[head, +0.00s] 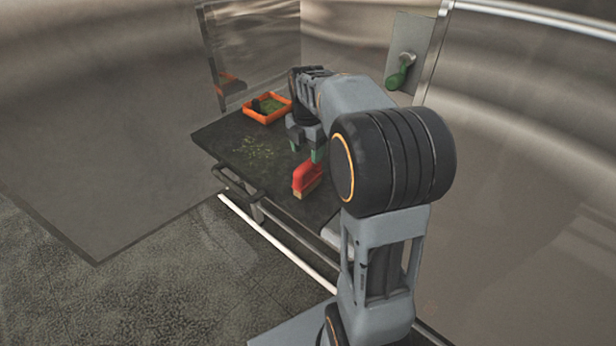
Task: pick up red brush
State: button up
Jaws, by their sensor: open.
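The red brush (307,178) lies on the dark table (228,141) near its right front part, with its pale bristle edge low at the front. My gripper (306,152) is above and just behind the brush, pointing down with its green-tipped fingers apart. It is open and holds nothing that I can see. One fingertip is close to the top of the brush in the picture; I cannot tell whether it touches. My arm hides the right part of the table.
An orange tray (283,113) with green and dark contents stands at the table's back. Yellow-green powder (257,152) is scattered on the tabletop. Metal walls (250,50) close in the back and right. A green-handled lever (398,76) sits on the wall. Open floor (130,290) lies front left.

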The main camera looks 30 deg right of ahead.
aim_at(308, 162)
jog(key=shift+f, duration=3.55)
jog(key=c, duration=1)
